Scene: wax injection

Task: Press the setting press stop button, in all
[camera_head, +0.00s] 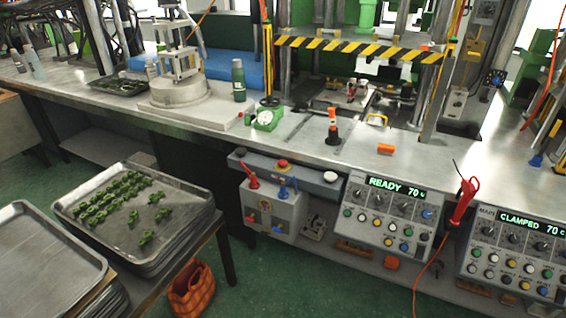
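A red mushroom-shaped button (283,164) sits at the middle of the grey bar (262,164) on the bench front, between a dark button (241,152) and a white button (330,176). To the right, a control panel (352,212) reads "READY 70" and has knobs and rows of coloured buttons. A second panel (485,238) at the far right reads "CLAMPED 70". The labels are too small to read, so I cannot tell which button is the setting press stop button. My gripper is not in view.
A metal tray (180,240) with several green pieces and an empty tray (45,262) stand at the lower left. A red-handled tool (464,200) with an orange cord hangs between the panels. A striped bar (350,46) crosses the press. Green floor (300,280) shows in front.

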